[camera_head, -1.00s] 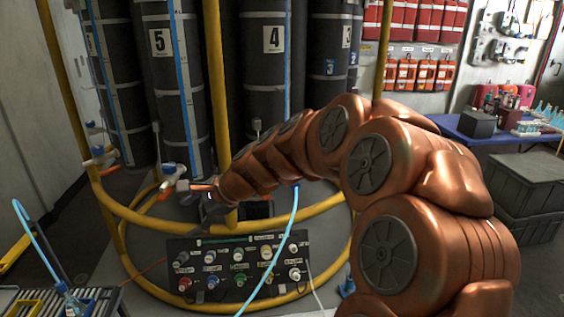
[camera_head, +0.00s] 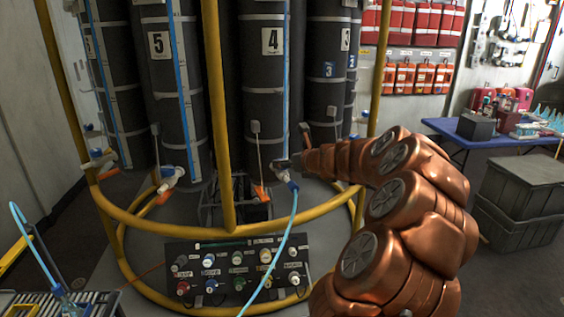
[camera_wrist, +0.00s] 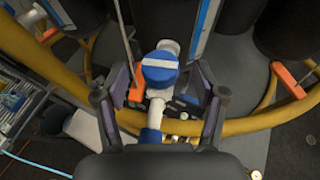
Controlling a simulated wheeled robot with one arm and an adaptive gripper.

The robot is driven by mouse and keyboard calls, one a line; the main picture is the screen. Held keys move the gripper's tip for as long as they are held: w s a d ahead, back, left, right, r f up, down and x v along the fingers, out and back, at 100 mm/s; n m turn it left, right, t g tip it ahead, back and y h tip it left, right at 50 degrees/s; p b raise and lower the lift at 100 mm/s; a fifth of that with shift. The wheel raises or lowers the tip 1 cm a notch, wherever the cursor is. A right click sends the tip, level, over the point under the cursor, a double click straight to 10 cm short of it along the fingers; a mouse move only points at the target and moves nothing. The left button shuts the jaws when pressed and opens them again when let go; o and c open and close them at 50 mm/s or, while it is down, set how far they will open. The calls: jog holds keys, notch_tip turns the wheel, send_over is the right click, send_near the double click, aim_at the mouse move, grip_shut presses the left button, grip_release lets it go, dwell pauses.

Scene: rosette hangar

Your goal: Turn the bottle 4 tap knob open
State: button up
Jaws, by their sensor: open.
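Bottle 4 (camera_head: 257,85) is a dark cylinder with a white "4" label and a blue-and-white strip. At its foot is a white and blue tap (camera_head: 283,175), partly hidden by my gripper (camera_head: 287,164). In the wrist view the tap's round blue knob (camera_wrist: 160,74) with a white bar lies between the two spread fingers of my gripper (camera_wrist: 160,88). The bar runs across the picture. There is a visible gap on both sides of the knob. A light blue hose (camera_head: 289,220) hangs from the tap.
A yellow tubular frame (camera_head: 229,190) rings the bottles. An orange lever (camera_wrist: 137,88) sits just left of the knob. Bottle 5 (camera_head: 168,80) stands to the left, and a panel of coloured connectors (camera_head: 238,266) is low in front. Dark crates (camera_head: 522,185) stand right.

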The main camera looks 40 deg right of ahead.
jog(key=shift+x, duration=1.7)
jog(key=c, duration=1.2)
